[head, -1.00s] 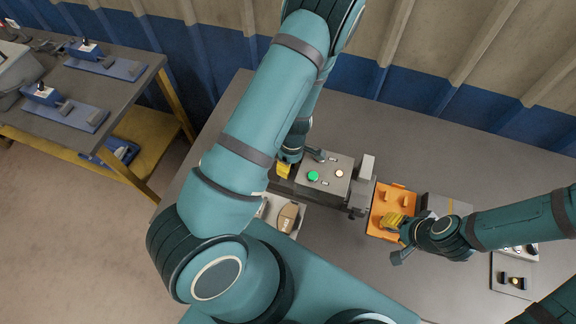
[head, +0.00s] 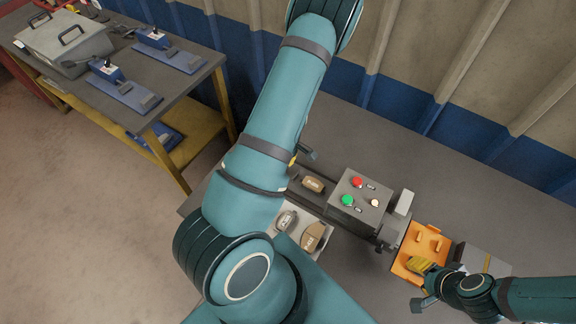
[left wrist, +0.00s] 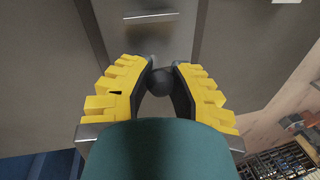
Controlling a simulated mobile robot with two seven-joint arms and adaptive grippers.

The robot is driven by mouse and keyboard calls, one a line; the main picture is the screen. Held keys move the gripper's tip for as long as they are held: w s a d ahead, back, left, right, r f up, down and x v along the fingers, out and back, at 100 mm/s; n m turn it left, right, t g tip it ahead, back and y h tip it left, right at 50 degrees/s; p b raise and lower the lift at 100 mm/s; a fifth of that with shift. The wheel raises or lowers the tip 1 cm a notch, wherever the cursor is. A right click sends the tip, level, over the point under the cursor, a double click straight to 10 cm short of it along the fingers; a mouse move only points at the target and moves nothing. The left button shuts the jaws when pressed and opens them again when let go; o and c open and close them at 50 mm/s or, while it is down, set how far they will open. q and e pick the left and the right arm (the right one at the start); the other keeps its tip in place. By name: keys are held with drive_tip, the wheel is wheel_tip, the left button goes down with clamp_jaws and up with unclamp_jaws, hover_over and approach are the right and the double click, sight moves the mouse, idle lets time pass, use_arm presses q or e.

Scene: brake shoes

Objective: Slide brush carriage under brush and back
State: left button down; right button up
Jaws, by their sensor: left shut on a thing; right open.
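The brush box (head: 358,203) is grey with red, green and pale buttons on top. A dark carriage rail runs out from its left side, and a brown brake shoe (head: 313,184) lies there, outside the box. In the left wrist view my left gripper (left wrist: 161,84) is shut on a round dark knob (left wrist: 162,79) between its yellow fingers. In the head view my left arm hides nearly all of that gripper. The brush itself is hidden inside the box. My right gripper (head: 424,268) is open at the near edge of an orange fixture (head: 428,236).
A white tray (head: 325,246) with brake shoes lies in front of the rail. A grey plate (head: 480,262) is right of the orange fixture. A side table (head: 180,90) with blue fixtures and a toolbox stands at the left. The bench behind the box is clear.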

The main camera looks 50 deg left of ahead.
use_arm(q)
drive_tip(key=shift+a, duration=0.15)
drive_tip(key=c, duration=0.8)
unclamp_jaws()
drive_tip(key=shift+o, duration=0.2)
drive_tip(key=shift+r, duration=0.15)
wheel_tip(320, 180, up, 12)
drive_tip(key=w, duration=0.2)
drive_tip(key=shift+f, duration=0.2)
